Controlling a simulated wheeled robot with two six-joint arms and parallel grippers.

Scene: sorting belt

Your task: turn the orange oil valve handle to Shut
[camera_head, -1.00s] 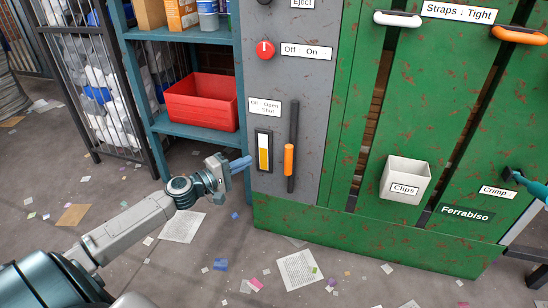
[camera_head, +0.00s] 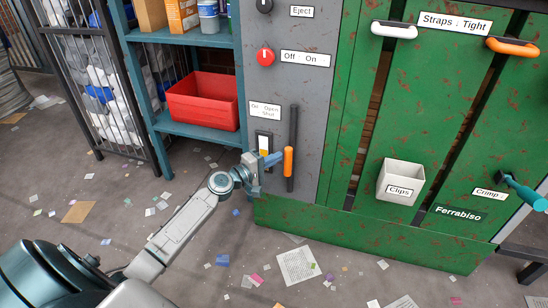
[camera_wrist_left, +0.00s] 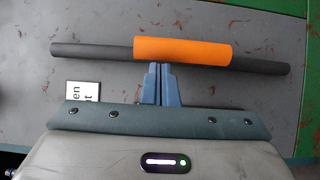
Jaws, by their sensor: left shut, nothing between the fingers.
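The orange oil valve handle (camera_head: 288,162) is an orange sleeve on a dark upright bar on the grey panel. In the left wrist view the handle (camera_wrist_left: 183,50) lies across the picture on its grey bar. My left gripper (camera_head: 282,154) is shut and empty, its blue fingertips right at the sleeve's left side in the head view. In the left wrist view the fingertips (camera_wrist_left: 160,66) meet the sleeve's near edge; whether they touch it I cannot tell. The label (camera_head: 264,110) reads Oil, Open, Shut. The gripper partly hides the yellow sight gauge (camera_head: 264,142).
The red knob (camera_head: 265,55) with its Off/On label is above on the panel. A blue shelf with a red bin (camera_head: 203,101) stands left. The green machine (camera_head: 365,235) with a white Clips box (camera_head: 400,181) is right. Paper scraps litter the floor.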

